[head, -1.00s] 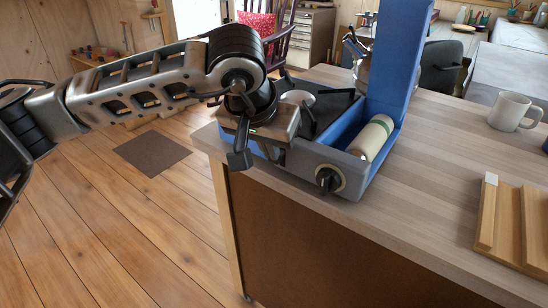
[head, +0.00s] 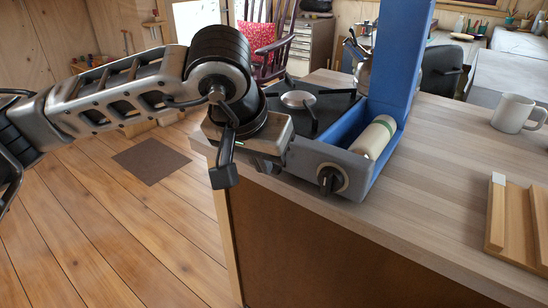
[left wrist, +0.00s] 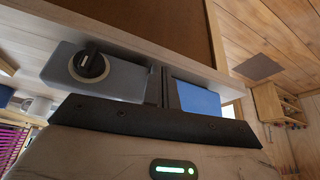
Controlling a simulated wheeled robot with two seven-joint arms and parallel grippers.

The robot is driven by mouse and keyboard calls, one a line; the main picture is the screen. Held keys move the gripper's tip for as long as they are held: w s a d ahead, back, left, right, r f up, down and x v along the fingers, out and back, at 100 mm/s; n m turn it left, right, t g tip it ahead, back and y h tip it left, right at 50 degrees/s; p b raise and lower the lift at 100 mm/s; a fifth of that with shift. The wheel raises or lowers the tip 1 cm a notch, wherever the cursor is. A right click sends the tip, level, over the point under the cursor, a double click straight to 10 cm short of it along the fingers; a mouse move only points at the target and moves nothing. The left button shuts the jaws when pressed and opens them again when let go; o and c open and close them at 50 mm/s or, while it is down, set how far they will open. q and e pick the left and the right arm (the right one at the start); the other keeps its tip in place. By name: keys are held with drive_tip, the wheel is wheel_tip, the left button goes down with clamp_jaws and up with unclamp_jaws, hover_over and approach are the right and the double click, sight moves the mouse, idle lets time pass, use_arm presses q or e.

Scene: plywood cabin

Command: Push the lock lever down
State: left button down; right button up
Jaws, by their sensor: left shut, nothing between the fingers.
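The blue camping stove (head: 318,158) stands on the left corner of the wooden counter with its blue lid raised. A black knob (head: 331,180) is on its front; it also shows in the left wrist view (left wrist: 93,66). I cannot make out the lock lever; my left gripper covers the stove's left front part. My left gripper (head: 266,161) is at the stove's front left corner, its fingers largely hidden in the head view. In the left wrist view the dark fingers (left wrist: 165,88) are together and empty, in front of the stove's front; whether they touch it is unclear.
A gas canister (head: 374,138) lies in the stove's right compartment. A white mug (head: 513,113) and a slatted wooden piece (head: 520,228) are on the counter (head: 420,190) to the right. The counter between them and the stove is clear. A dark mat (head: 151,159) lies on the floor.

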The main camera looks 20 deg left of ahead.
drive_tip(key=shift+s+f, duration=0.1)
use_arm(q)
drive_tip(key=d+v, duration=0.1)
drive_tip(key=v, duration=1.5)
drive_tip(key=shift+a, duration=0.4)
use_arm(e)
drive_tip(key=shift+a+r, duration=0.25)
drive_tip(key=shift+r, duration=0.75)
use_arm(q)
drive_tip(key=shift+w, duration=0.1)
